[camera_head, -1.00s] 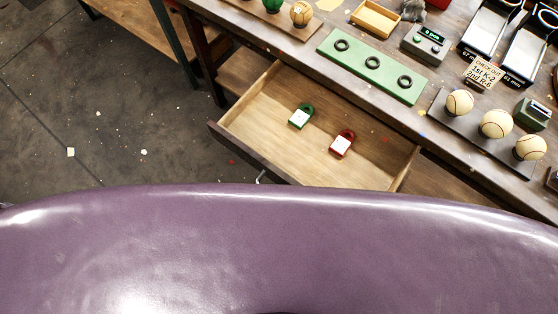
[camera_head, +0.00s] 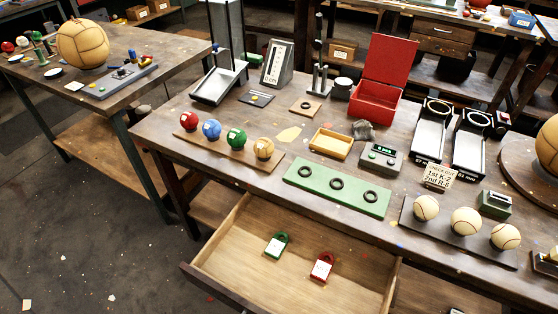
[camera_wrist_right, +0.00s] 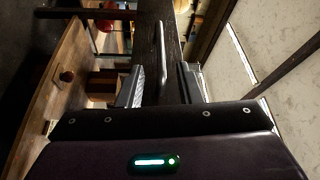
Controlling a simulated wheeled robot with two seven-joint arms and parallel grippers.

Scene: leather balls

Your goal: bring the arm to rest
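My right gripper (camera_wrist_right: 160,88) shows in the right wrist view. Its two grey fingers stand apart with nothing held between them. A thin metal bar handle (camera_wrist_right: 163,52) on a dark wooden front lies ahead of the gap; I cannot tell how far. Neither gripper shows in the head view. The open drawer (camera_head: 222,255) there holds a green padlock-shaped piece (camera_head: 276,246) and a red one (camera_head: 322,267), each with a pale label.
The workbench (camera_head: 390,235) carries a ball row (camera_head: 465,221), a green board with black rings (camera_head: 337,189), coloured balls (camera_head: 236,138) and a red open box (camera_head: 376,101). A side table (camera_head: 130,98) stands at left.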

